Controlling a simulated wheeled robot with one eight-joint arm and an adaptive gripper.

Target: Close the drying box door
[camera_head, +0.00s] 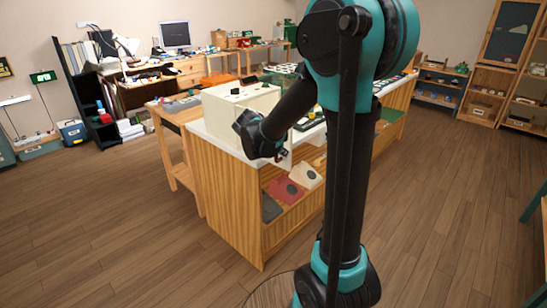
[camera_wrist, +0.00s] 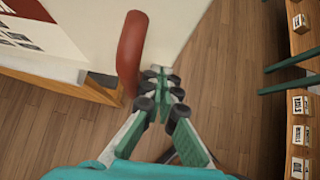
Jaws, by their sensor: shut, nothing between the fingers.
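The drying box (camera_head: 238,108) is a cream box standing on the near end of the white-topped wooden counter. My arm hides its right side. In the wrist view a cream panel (camera_wrist: 178,25), which looks like its door, fills the top middle. A thick red handle (camera_wrist: 130,50) stands on its left part. The door appears swung out past the counter edge, but its exact angle cannot be told. My gripper (camera_wrist: 160,76) is shut and empty, with its fingertips at the panel's lower end, just right of the handle. Contact is unclear. The gripper (camera_head: 282,155) is partly hidden in the head view.
The counter (camera_head: 228,185) has an open front shelf with red and dark folded items (camera_head: 286,190). A low wooden table (camera_head: 168,120) stands left of it. Shelves (camera_head: 485,85) line the right wall.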

